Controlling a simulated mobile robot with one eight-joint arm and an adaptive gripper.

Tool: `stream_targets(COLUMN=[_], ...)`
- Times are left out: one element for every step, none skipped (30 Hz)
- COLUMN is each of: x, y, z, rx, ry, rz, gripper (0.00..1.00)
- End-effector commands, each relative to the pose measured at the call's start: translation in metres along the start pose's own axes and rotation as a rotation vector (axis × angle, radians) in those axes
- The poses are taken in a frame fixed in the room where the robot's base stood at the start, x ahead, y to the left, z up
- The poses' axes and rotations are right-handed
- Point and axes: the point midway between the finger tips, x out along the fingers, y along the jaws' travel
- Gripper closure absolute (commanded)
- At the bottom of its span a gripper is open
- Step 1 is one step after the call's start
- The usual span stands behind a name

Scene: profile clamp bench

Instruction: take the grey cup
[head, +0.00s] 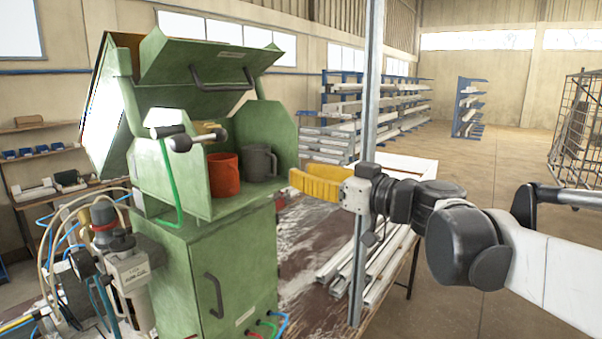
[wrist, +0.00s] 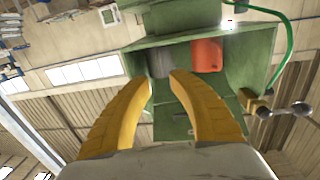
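The grey cup (head: 257,163) stands upright inside the open green cabinet, right of the orange cup (head: 223,175), with its handle toward the right. My gripper (head: 291,178) is just to the right of the cabinet opening, apart from the grey cup, its yellow fingers pointing left toward it. In the wrist view, which is turned over, the two yellow fingers (wrist: 161,79) are spread with a gap and nothing between them. The grey cup (wrist: 161,63) shows beyond the gap, partly in shade, and the orange cup (wrist: 207,55) is to its right.
The green cabinet (head: 230,260) has side walls and a raised lid (head: 200,62) with a dark handle above the cups. A vertical metal post (head: 369,80) stands near my arm. Metal profiles (head: 345,265) lie on the bench to the right. Hoses and a regulator are at left.

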Motion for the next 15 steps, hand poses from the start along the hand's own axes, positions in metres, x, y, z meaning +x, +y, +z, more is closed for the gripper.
stream_targets(x=[0.005,0.008,0.011,0.014,0.017,0.020,0.023,0.025,0.029,0.032,0.034,0.038,0.040,0.043,0.047], y=[0.000,0.000,0.000,-0.001,-0.001,-0.001,0.000,0.000,0.000,0.000,-0.001,-0.001,-0.001,0.000,-0.001], z=[0.001,0.001,0.001,0.001,0.001,0.000,0.000,0.000,0.000,0.000,0.000,0.000,0.000,0.000,0.000], rx=[0.000,0.000,0.000,0.000,0.001,0.001,0.001,0.001,0.001,0.001,0.001,0.001,0.001,0.001,0.001], ry=[0.000,0.000,0.000,-0.001,-0.001,-0.001,-0.001,-0.001,-0.001,-0.001,-0.001,-0.001,-0.001,-0.001,-0.001], rz=[-0.002,-0.001,-0.001,-0.001,-0.002,-0.002,-0.001,-0.001,-0.001,-0.001,-0.002,-0.002,-0.001,-0.001,-0.001], gripper=[0.77,0.77,0.77,0.77,0.77,0.77,0.77,0.77,0.77,0.77,0.77,0.77,0.77,0.77,0.77])
